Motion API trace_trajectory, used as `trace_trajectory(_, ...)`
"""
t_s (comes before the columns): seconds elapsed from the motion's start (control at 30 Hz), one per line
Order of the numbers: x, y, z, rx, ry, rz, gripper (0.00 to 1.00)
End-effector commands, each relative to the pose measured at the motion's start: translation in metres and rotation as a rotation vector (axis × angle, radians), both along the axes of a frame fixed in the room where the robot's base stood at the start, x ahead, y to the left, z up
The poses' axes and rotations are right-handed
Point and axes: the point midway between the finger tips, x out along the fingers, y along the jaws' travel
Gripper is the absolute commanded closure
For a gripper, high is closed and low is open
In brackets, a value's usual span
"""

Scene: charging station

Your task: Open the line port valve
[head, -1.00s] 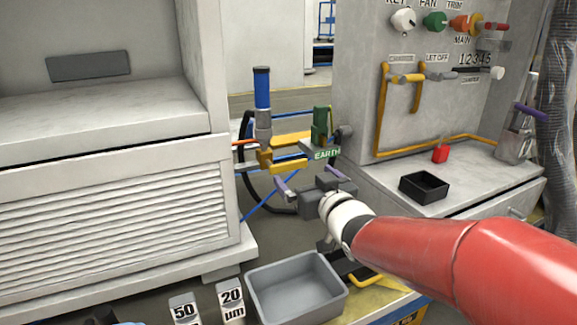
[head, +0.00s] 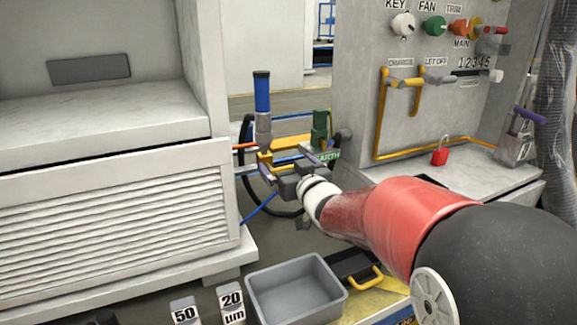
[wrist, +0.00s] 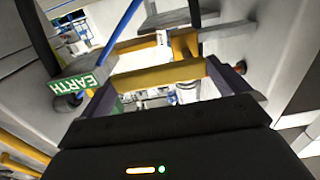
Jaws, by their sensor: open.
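The fitting in front of my gripper has an upright blue-topped cylinder (head: 262,95), a yellow body (head: 265,159) and a yellow bar (head: 291,140). No line port label is readable, so I cannot tell for sure which part is its valve. My gripper (head: 288,170) is open at the front of this fitting. In the wrist view, the yellow bar (wrist: 152,77) crosses the space between the fingers and the yellow block (wrist: 185,43) lies beyond it. Contact is unclear. The green EARTH label (wrist: 80,82) is by the left finger; a green post (head: 319,124) stands at right.
A control cabinet (head: 350,95) with knobs, yellow piping (head: 381,115) and a red padlock (head: 440,153) stands right. A white louvred cabinet (head: 110,215) stands left. A grey bin (head: 338,297) lies below. Blue and black hoses run behind the fitting.

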Motion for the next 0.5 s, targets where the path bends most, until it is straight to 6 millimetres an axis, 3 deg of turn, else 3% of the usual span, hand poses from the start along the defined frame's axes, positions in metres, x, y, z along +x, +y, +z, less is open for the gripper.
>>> trace_trajectory(0.07,-0.0002,-0.0001,-0.0001,0.0,0.0,0.0,0.07)
trace_trajectory(0.4,-0.0003,0.0,0.0,-0.001,0.0,0.0,0.51)
trace_trajectory(0.5,-0.0004,-0.0001,-0.0002,0.001,0.0,0.0,0.53)
